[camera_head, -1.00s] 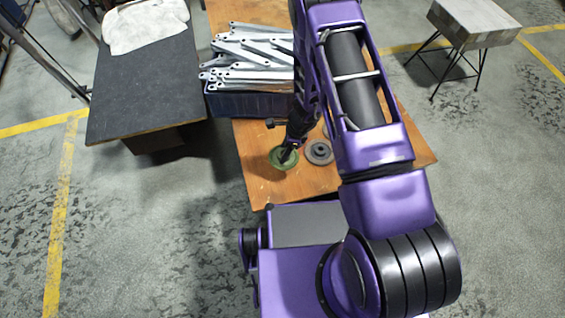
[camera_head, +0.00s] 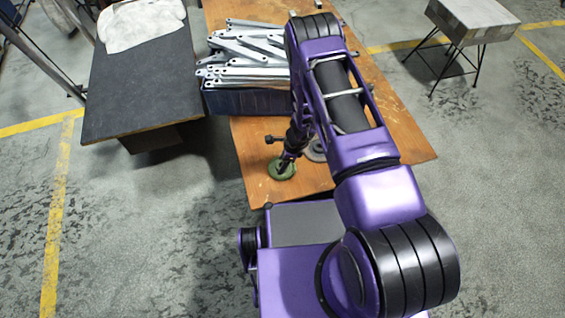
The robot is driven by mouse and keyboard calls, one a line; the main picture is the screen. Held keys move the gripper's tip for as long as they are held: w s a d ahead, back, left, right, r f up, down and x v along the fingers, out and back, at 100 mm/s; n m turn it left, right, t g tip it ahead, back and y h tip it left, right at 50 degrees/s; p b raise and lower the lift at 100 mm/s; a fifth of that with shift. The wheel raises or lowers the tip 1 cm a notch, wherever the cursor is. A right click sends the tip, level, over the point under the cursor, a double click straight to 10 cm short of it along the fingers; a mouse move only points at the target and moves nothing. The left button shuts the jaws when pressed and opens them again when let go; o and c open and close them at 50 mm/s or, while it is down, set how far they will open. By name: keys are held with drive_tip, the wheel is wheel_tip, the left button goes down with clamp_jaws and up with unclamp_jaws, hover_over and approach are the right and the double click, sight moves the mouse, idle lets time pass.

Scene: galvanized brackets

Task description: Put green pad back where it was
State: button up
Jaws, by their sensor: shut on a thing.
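The green pad (camera_head: 283,171) is a round disc near the front left edge of the wooden table (camera_head: 255,183). My gripper (camera_head: 286,163) points down at the pad, with its tip at the disc, and is shut on it. The fingers are small and dark, and part of the pad is hidden under them. I cannot tell whether the pad touches the table top or is slightly above it.
A grey disc (camera_head: 317,151) lies right of the pad, partly hidden by my arm. A dark blue crate (camera_head: 248,101) piled with galvanized brackets (camera_head: 240,72) stands behind. A black-topped table (camera_head: 140,85) with a white cloth (camera_head: 140,25) is at left. The table's front right is clear.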

sight(291, 168)
drive_tip(key=shift+f, duration=0.15)
drive_tip(key=o, duration=1.2)
drive_tip(key=p+v, duration=0.1)
drive_tip(key=v, duration=1.1)
drive_tip(key=shift+p, duration=0.4)
drive_tip(key=shift+s+a, duration=0.1)
